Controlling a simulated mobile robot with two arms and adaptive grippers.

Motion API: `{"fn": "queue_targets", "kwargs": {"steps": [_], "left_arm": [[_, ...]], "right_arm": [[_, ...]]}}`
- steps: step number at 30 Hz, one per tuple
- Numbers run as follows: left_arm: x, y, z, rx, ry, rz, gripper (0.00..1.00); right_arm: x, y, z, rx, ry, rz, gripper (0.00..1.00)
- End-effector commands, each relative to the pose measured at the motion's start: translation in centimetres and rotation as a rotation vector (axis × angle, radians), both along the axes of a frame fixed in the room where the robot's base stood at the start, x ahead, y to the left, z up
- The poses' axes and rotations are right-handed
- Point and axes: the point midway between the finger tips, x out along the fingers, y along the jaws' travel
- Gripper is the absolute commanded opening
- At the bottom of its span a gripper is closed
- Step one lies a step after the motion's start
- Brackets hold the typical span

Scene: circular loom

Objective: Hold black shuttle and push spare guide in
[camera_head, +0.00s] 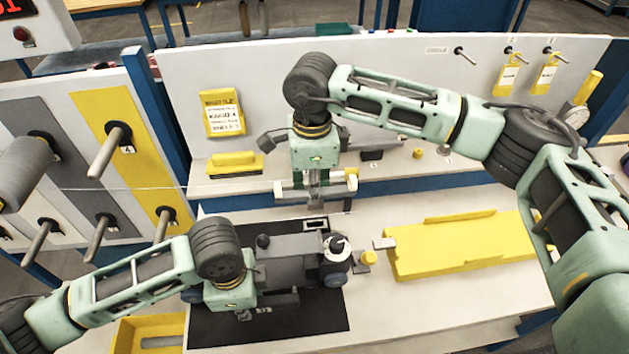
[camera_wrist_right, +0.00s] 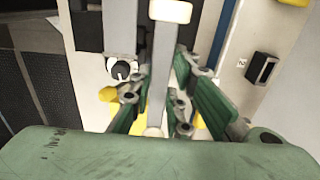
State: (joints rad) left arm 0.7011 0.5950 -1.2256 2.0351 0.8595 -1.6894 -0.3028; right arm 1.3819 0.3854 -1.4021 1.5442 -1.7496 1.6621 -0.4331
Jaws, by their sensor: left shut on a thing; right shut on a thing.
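The black shuttle (camera_head: 285,268) is a dark grey body with blue wheels and a round white-topped part at its right end. It rests on a black mat (camera_head: 300,318). My left gripper (camera_head: 256,300) is shut on the shuttle's left part, its fingertips partly hidden. My right gripper (camera_head: 316,192) points down behind the shuttle. It is shut on a pale grey bar-like part that I take as the spare guide (camera_head: 316,203). In the right wrist view the bar (camera_wrist_right: 158,75) runs between the green-padded fingers (camera_wrist_right: 157,108). I cannot tell how the guide meets its seat.
A yellow fixture (camera_head: 450,248) lies on the white table to the right. A yellow tray (camera_head: 150,335) is at the front left. A white panel (camera_head: 250,75) stands behind, with hooks and yellow tags. Pegs (camera_head: 109,150) stick out from the striped panel at left. A thin thread (camera_head: 160,188) crosses leftward.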

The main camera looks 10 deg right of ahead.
Motion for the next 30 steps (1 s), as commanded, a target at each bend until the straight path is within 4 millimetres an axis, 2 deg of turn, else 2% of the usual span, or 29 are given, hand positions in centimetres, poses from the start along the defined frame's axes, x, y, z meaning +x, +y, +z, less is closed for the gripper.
{"fn": "queue_targets", "kwargs": {"steps": [15, 30], "left_arm": [[0.0, 0.1, 0.0, 0.002, 0.001, 0.0, 0.0], [0.0, 0.1, 0.0, 0.002, 0.0, 0.0, 0.0]], "right_arm": [[-0.1, 0.0, -4.8, 0.0, 0.002, 0.002, 0.0], [0.0, 0.0, -4.6, 0.0, 0.0, 0.001, 0.0]]}}
